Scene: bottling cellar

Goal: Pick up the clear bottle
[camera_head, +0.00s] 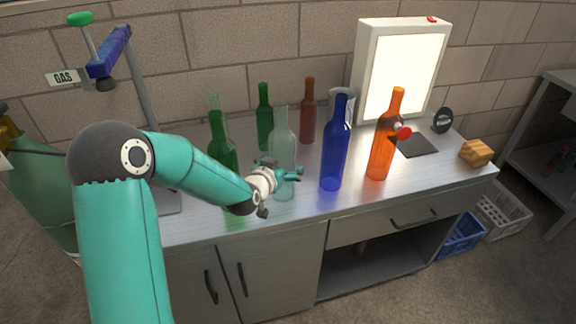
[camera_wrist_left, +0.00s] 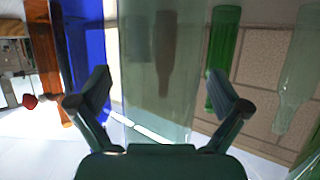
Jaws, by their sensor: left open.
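The clear bottle (camera_head: 283,140) stands upright on the metal worktop, in the middle of the head view. My left gripper (camera_head: 287,172) is open at its lower body. In the left wrist view the clear bottle (camera_wrist_left: 158,100) fills the middle, between the two spread fingers of my left gripper (camera_wrist_left: 158,84). I cannot tell whether the fingers touch the glass. Part of the bottle's lower body is hidden by the gripper in the head view. My right gripper is not in view.
A green bottle (camera_head: 222,158) stands close left and a blue bottle (camera_head: 334,150) to the right. A lit panel (camera_head: 402,75) stands behind.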

